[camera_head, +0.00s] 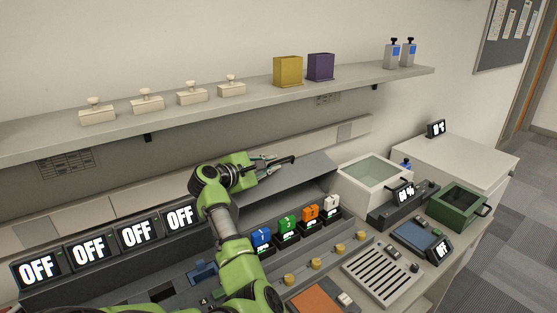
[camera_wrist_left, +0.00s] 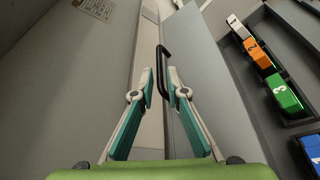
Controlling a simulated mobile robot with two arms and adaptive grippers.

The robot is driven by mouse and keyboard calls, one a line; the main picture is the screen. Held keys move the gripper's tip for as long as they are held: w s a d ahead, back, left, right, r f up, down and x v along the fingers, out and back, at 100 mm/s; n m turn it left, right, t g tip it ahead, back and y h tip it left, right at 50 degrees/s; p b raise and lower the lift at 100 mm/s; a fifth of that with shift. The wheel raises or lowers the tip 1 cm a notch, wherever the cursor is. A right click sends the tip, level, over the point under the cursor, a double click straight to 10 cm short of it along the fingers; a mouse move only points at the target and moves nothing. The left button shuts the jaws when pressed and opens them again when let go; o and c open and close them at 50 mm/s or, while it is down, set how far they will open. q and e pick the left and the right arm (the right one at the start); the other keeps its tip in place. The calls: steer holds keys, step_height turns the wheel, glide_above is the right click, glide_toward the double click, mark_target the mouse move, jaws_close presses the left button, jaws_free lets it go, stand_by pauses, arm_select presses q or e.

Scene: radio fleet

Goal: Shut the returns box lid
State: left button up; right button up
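A grey sloped panel (camera_head: 305,178), apparently a lid, lies behind the row of coloured radios, left of a white box. In the left wrist view a black bar handle (camera_wrist_left: 164,66) stands at the edge of a grey panel (camera_wrist_left: 206,75). My left gripper (camera_head: 288,160) is over the back of the grey panel. In the left wrist view its fingers (camera_wrist_left: 160,80) are partly open, one on each side of the handle, with a gap between them. Whether they touch it I cannot tell. My right gripper is not in view.
Several coloured radios (camera_head: 287,226) stand in chargers in front of the panel. The white box (camera_head: 345,183) with a pale inside and an open green bin (camera_head: 447,211) are at right. A shelf (camera_head: 180,113) with several items runs above. My left arm crosses the bench.

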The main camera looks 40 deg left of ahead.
mark_target(276, 162)
arm_select(q)
steer(key=x, duration=0.2)
steer(key=shift+w, duration=0.3)
steer(key=shift+x, duration=0.75)
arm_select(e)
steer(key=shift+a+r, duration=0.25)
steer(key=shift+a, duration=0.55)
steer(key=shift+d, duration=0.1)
arm_select(q)
jaws_close()
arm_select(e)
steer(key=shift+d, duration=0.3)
arm_select(q)
steer(key=shift+f, duration=0.1)
